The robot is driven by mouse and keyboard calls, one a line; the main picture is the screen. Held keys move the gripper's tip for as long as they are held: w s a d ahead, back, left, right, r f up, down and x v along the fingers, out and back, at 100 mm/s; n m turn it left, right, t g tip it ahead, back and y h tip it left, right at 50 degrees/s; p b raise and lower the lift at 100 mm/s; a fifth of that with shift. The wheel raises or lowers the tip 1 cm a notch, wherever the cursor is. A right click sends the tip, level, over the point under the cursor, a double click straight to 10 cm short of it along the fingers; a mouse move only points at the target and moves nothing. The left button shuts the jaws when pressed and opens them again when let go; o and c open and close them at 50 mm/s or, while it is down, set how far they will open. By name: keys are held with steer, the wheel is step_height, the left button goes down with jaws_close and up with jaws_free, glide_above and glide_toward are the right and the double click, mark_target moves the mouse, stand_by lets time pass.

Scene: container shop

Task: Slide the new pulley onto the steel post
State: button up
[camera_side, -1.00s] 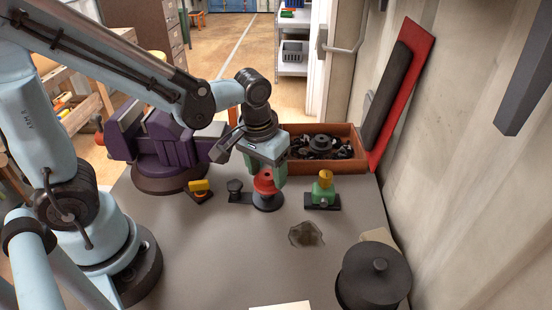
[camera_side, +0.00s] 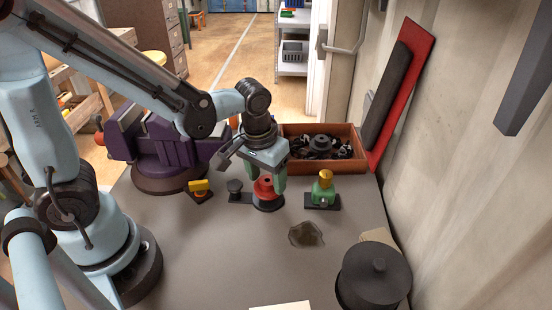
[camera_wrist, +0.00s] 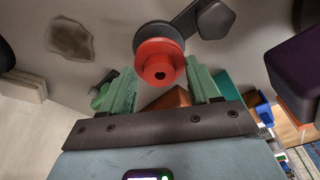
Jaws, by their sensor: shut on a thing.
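The red pulley (camera_side: 264,188) is between the fingers of my gripper (camera_side: 265,178), low over the round dark base of the dark bracket (camera_side: 268,206). In the wrist view the red pulley (camera_wrist: 158,50) shows its flange, hub and a dark centre hole, at the tips of the green fingers of my gripper (camera_wrist: 160,82). The gripper is shut on the pulley. The steel post is hidden by the pulley, and I cannot tell how far the pulley is around it. A dark knob (camera_side: 235,186) stands at the bracket's other end.
A green fixture with a yellow top (camera_side: 323,190) stands close on the right. A purple vise (camera_side: 165,150) is on the left, a wooden parts box (camera_side: 350,135) behind. A dark round container (camera_side: 372,278) stands front right. The front-centre bench is mostly clear.

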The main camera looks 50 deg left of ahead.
steer(key=o, duration=1.3)
step_height(320, 180, up, 7)
stand_by(0.6)
steer(key=shift+s+a+r+m+t, duration=0.45)
steer(key=shift+a+t, duration=0.2)
steer(key=shift+t, duration=0.25)
steer(key=shift+s+a+r+m+t, duration=0.35)
steer(key=shift+s+a+t, duration=0.3)
steer(key=shift+t, duration=0.25)
steer(key=shift+s+a+r+m+t, duration=0.45)
steer(key=shift+a+t, duration=0.25)
steer(key=shift+t, duration=0.2)
